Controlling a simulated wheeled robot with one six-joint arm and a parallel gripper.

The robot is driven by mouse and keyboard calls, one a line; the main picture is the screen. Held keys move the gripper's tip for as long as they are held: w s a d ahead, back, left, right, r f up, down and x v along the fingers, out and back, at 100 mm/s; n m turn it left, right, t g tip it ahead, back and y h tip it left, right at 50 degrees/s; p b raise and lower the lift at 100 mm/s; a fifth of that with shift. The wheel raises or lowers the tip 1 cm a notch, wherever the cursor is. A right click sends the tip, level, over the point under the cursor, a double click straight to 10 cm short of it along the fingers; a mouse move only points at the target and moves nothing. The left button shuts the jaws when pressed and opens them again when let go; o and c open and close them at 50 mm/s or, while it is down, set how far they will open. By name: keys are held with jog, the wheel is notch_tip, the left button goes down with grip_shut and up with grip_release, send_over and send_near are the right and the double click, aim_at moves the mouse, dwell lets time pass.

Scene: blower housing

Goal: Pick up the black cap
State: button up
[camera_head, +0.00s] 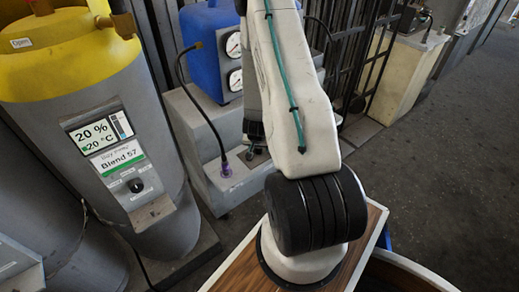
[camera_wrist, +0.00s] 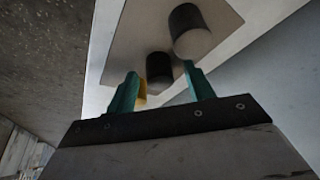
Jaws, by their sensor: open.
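In the wrist view my gripper (camera_wrist: 161,90) shows two green fingers spread apart, with nothing clearly held between them. A dark cylindrical piece (camera_wrist: 158,68) shows just beyond and between the fingertips. A second dark cylinder (camera_wrist: 186,20) with a pale end stands farther up and right, clear of the fingers. Either may be the black cap; I cannot tell which. A small yellow piece (camera_wrist: 141,94) shows beside the left finger, partly hidden. In the head view my fingers and the cap cannot be made out.
A pale panel (camera_wrist: 128,35) lies behind the cylinders. The head view shows a grey tank with a yellow top (camera_head: 60,75), a blue unit with gauges (camera_head: 208,50) on a grey block, and a beige cabinet (camera_head: 405,75). Open floor (camera_head: 460,150) lies to the right.

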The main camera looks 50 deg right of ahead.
jog(key=c, duration=1)
jog(key=shift+c, duration=0.2)
